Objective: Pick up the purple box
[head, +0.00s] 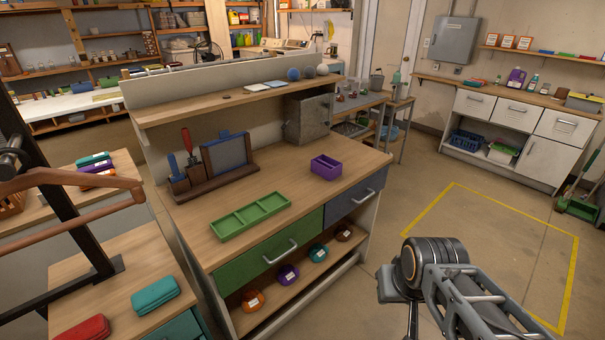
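The purple box (326,168) is a small open-topped box. It stands upright on the wooden top of the workbench (285,178), towards its right side. Nothing touches it. My arm shows at the lower right, over the floor and in front of the bench, apart from the box. My gripper (412,318) seems to be at the bottom edge of the head view, partly hidden by my arm. Its fingers cannot be made out clearly, and no held object shows.
A green divided tray (250,216) lies left of the box. A tool rack (212,168) and a grey metal cabinet (308,118) stand behind, under a raised shelf (235,98). The bench top around the box is clear. Open floor (490,235) lies to the right.

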